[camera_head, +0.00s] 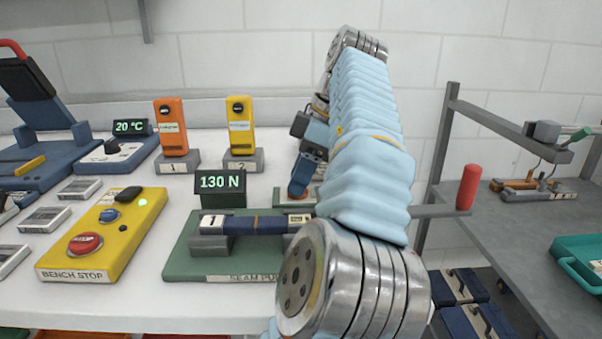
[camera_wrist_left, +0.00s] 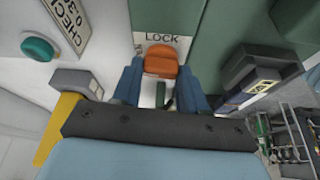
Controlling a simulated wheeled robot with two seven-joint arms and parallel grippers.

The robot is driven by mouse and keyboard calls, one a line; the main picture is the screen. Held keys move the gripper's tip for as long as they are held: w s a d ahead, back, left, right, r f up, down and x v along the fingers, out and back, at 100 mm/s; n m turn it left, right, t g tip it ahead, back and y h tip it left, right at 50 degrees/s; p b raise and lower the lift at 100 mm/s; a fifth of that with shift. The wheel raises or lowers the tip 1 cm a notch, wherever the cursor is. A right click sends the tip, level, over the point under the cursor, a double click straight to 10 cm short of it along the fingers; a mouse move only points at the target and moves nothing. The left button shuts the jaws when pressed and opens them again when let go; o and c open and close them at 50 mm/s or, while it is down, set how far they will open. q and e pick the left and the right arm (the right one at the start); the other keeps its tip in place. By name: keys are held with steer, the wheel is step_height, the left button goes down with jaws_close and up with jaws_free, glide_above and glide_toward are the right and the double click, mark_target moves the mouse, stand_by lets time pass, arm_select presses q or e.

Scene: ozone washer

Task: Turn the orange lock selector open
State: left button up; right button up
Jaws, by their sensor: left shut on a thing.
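The orange lock selector (camera_wrist_left: 160,62) sits just below the word LOCK on a white label (camera_wrist_left: 162,39) in the left wrist view. My left gripper (camera_wrist_left: 159,76) has its two blue fingers on either side of the selector and is shut on it. In the head view the left gripper (camera_head: 302,178) is small, behind the green seam tester, with a bit of orange (camera_head: 297,190) at its fingertips. My arm in its light blue sleeve hides much of that area. My right gripper is not in view.
The green seam tester (camera_head: 180,262) with a 130 N display (camera_head: 220,182) stands in front. A yellow bench stop box (camera_head: 122,235) is to its left. Orange (camera_head: 171,125) and yellow (camera_head: 240,125) handheld units stand behind. A grey side table (camera_head: 520,230) is at right.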

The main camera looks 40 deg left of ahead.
arm_select(q)
steer(key=shift+n, duration=0.6)
steer(key=o, duration=1.1)
steer(key=shift+c, duration=0.2)
